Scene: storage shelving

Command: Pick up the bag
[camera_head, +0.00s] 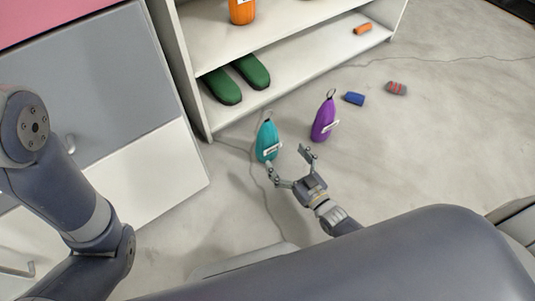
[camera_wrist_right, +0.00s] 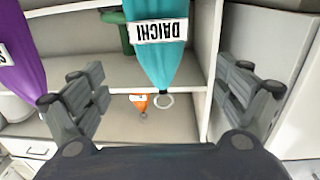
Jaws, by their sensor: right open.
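A teal bag (camera_head: 266,141) with a white label and a ring at its top stands on the floor in front of the shelf. A purple bag (camera_head: 323,121) of the same shape stands to its right. My right gripper (camera_head: 286,157) is open just in front of the teal bag. In the right wrist view, the teal bag (camera_wrist_right: 160,60) with its "DAICHI" label appears upside down, between and beyond the open fingers (camera_wrist_right: 162,95). I cannot tell whether they touch it. The purple bag (camera_wrist_right: 18,55) is at the left edge there. My left gripper is out of view.
The white shelf (camera_head: 290,92) holds green shoe-like items (camera_head: 236,80), an orange bag (camera_head: 242,11) and a small orange roll (camera_head: 362,28). Blue (camera_head: 354,99) and grey-red (camera_head: 396,88) rolls lie on the floor. A cabinet (camera_head: 110,95) stands left. Floor at right is mostly clear.

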